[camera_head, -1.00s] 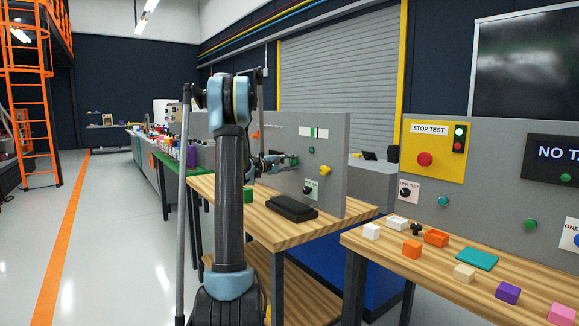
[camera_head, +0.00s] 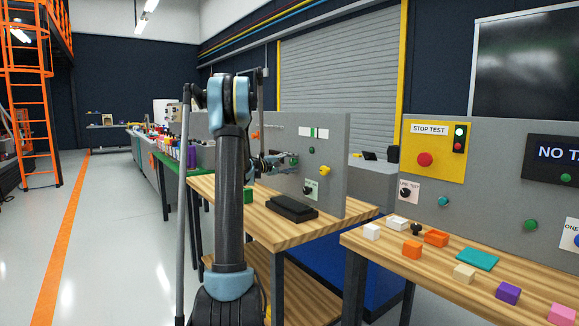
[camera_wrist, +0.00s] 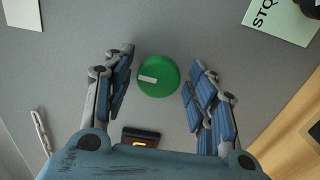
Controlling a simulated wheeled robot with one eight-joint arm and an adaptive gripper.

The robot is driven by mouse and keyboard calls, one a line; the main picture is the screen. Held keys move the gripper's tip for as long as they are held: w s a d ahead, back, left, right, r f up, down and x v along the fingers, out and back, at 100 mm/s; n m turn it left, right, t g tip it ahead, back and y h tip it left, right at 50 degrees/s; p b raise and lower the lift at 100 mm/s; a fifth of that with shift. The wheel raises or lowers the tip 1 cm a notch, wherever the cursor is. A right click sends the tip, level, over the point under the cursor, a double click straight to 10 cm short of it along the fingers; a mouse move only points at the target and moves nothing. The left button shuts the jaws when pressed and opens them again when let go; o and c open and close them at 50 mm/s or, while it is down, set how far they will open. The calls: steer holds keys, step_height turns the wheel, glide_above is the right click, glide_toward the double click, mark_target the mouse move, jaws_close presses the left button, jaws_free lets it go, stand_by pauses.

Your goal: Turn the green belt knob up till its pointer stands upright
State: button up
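The green knob (camera_wrist: 165,88) is a round disc on the grey panel (camera_wrist: 190,25), with a white pointer bar (camera_wrist: 148,79) on its face. My gripper (camera_wrist: 160,68) is open, one finger on each side of the knob, with a gap visible on both sides.
A pale green label (camera_wrist: 282,18) is at the upper right of the wrist view. A dark box with a yellow mark (camera_wrist: 140,138) lies below the knob. In the head view, a wooden bench (camera_head: 275,230) holds a black block (camera_head: 292,208); a yellow knob (camera_head: 324,170) is nearby on the panel.

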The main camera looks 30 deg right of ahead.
steer(key=shift+a, duration=0.15)
steer(key=a, duration=1.1)
steer(key=shift+s+a, duration=0.4)
steer(key=s+a+f+y, duration=0.6)
steer(key=s+a+f, duration=0.1)
steer(key=s+a, duration=0.6)
steer(key=s+a+f+y, duration=0.6)
steer(key=s+a+f, duration=0.2)
steer(key=s+a, duration=0.6)
steer(key=s+a+f+y, duration=0.6)
steer(key=s+a+f, duration=0.2)
steer(key=s+a, duration=0.5)
steer(key=shift+s+a+f+m+t, duration=0.3)
steer(key=shift+s+a+m, duration=0.1)
steer(key=shift+s, duration=0.35)
steer(key=shift+w+f, duration=0.15)
steer(key=shift+w, duration=0.3)
